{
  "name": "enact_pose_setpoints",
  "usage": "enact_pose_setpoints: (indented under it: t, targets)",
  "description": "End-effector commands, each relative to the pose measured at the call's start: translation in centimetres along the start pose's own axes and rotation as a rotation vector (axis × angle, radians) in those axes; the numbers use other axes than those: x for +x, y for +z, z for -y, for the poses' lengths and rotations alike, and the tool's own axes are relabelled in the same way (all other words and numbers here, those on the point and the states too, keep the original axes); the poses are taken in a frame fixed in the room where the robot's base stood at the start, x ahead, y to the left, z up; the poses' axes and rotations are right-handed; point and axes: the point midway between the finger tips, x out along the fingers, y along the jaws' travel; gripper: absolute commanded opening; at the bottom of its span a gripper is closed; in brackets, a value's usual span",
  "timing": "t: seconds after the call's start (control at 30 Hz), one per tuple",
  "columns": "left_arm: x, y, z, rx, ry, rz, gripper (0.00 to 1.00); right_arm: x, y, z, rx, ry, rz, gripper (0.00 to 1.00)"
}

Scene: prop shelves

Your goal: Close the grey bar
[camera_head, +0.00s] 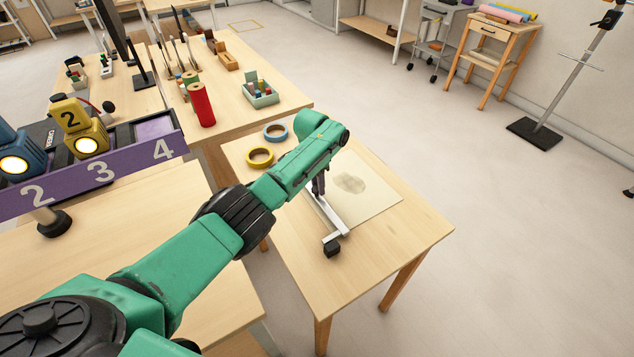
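A light grey metal bar (331,214) with a black block at its near end lies over the small wooden table, partly on a pale sheet (362,190) with a grey stain. Its far end is hidden behind my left arm. My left gripper (318,187) points down at the bar's upper part, mostly hidden by my green wrist. Its dark fingers look close to or touching the bar, but I cannot tell whether they are open or shut. My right gripper is not in view.
A yellow tape roll (260,157) and a blue tape roll (276,132) lie behind the arm. A red spool (201,105) and a green box (260,94) stand on the table behind. A purple numbered rack (120,158) is at left. The table's right side is clear.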

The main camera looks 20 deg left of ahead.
Motion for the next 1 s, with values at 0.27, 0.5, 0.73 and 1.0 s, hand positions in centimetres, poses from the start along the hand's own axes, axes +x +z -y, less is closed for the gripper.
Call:
enact_pose_setpoints:
  t: [0.27, 0.5, 0.73, 1.0]
  targets:
    - [0.6, -0.5, -0.1, 0.005, -0.001, -0.017, 0.00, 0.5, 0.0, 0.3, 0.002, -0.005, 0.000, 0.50]
    - [0.6, -0.2, -0.1, 0.003, -0.001, -0.010, 0.64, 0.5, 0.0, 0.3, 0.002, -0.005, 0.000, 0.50]
    - [0.7, -0.1, -0.1, 0.002, -0.001, -0.008, 0.64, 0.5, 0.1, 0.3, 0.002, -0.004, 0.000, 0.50]
    - [-2.5, -0.1, 0.0, 0.002, -0.002, -0.011, 0.64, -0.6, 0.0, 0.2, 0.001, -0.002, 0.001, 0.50]
